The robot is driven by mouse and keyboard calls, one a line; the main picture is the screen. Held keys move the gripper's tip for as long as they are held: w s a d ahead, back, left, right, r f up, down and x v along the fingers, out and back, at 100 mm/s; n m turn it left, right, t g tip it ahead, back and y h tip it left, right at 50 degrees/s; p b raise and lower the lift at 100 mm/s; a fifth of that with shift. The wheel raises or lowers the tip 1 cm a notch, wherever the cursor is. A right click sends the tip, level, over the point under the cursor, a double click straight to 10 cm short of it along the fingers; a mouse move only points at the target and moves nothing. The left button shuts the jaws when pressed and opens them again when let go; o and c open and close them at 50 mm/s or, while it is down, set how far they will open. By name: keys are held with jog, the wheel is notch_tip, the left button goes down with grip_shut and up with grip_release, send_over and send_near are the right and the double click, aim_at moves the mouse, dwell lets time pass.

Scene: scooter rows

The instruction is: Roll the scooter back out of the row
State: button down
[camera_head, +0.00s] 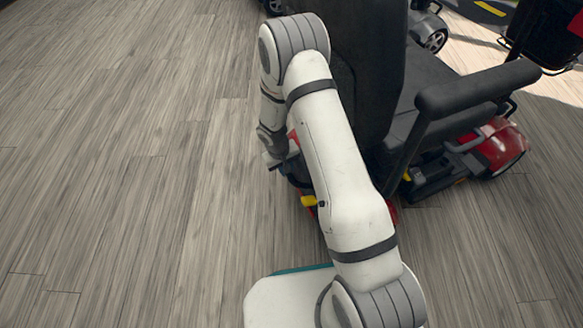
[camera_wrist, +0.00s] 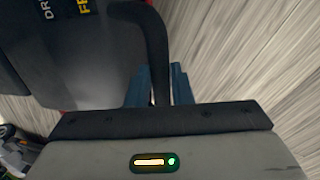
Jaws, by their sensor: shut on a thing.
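The scooter (camera_head: 497,145) stands right of my arm in the head view, with a black seat, a black armrest and red bodywork. My arm covers part of its rear. In the wrist view, the blue fingers of my gripper (camera_wrist: 160,70) are on either side of a dark curved bar (camera_wrist: 154,35) and shut on it. The bar joins a black part of the scooter with partly cut-off lettering (camera_wrist: 62,8), one word white and one yellow. In the head view, my gripper is low beside the scooter's rear, and its fingers are hard to make out.
Grey wood-plank floor (camera_head: 120,150) lies clear on the left and at the lower right. Another scooter's wheel (camera_head: 433,40) shows at the top, and a further dark and red vehicle (camera_head: 550,32) stands at the top right. A yellow floor line (camera_head: 490,8) shows there.

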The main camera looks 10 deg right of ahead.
jog(key=shift+s+d, duration=0.1)
jog(key=shift+d, duration=0.1)
jog(key=c, duration=1.3)
grip_release()
notch_tip(320, 180, up, 8)
jog(key=a+p, duration=0.1)
jog(key=p, duration=0.2)
jog(key=shift+s+a+f, duration=0.15)
jog(key=shift+a+f, duration=0.05)
jog(key=shift+a, duration=0.05)
